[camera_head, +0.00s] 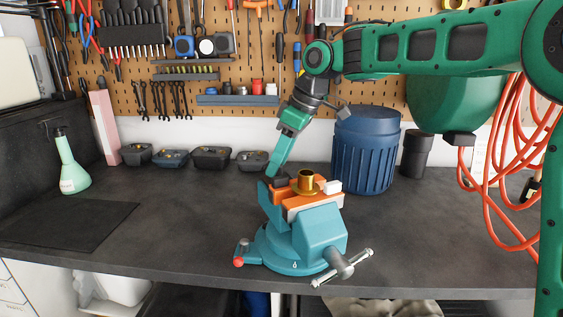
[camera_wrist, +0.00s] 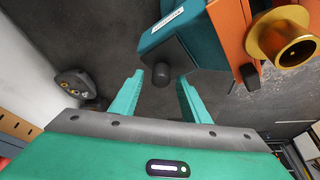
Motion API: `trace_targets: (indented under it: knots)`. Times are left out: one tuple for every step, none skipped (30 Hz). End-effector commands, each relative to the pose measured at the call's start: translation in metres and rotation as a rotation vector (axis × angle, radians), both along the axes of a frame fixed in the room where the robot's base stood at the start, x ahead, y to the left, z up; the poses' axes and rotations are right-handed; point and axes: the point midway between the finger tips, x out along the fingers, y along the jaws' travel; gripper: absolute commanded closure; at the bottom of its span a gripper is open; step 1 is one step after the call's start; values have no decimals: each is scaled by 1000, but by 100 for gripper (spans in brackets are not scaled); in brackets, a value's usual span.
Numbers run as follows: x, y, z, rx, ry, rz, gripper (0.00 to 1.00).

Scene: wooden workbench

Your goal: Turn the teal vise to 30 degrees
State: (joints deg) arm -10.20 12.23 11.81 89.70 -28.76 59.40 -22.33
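The teal vise (camera_head: 318,232) stands near the front edge of the bench, with orange jaws and a round swivel base. A brass cylinder (camera_head: 306,181) stands upright at the jaws; it also shows in the wrist view (camera_wrist: 287,36). A lever with a red knob (camera_head: 239,262) sticks out left of the base. A silver handle (camera_head: 342,267) is at the front right. My gripper (camera_head: 271,174) points down at the vise's back left end. In the wrist view my gripper (camera_wrist: 158,98) is open, fingers apart, with a dark knob (camera_wrist: 161,73) of the vise between them, seemingly untouched.
A blue ribbed bin (camera_head: 365,150) stands behind the vise on the right. Small dark trays (camera_head: 211,158) line the back wall. A green spray bottle (camera_head: 72,168) and a black mat (camera_head: 65,232) are at left. Orange hoses (camera_head: 490,190) hang at right. Bench left of the vise is clear.

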Motion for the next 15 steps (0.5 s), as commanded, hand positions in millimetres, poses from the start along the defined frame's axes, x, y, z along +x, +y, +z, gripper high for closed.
trace_targets:
  knots:
    - [0, 0, 0, 0, 0, 0, 58]
    - [0, 0, 0, 0, 0, 0, 58]
    - [0, 0, 0, -1, 0, 0, 58]
    - [0, 0, 0, -1, 0, 0, 58]
    - [0, 0, 0, -1, 0, 0, 58]
    - [0, 0, 0, -1, 0, 0, 58]
    - [0, 0, 0, -1, 0, 0, 58]
    - [0, -1, 1, -1, 0, 0, 58]
    - [-1, -1, 3, -1, 0, 0, 58]
    - [-1, -2, 4, 0, 0, -1, 58]
    - [-1, -3, 7, 0, 0, -1, 58]
    - [-1, -4, 11, 1, 0, -2, 58]
    - [-1, -6, 15, 1, -2, -2, 58]
    - [-1, -8, 20, 1, -3, -2, 58]
    - [-2, -11, 26, 0, -2, -3, 58]
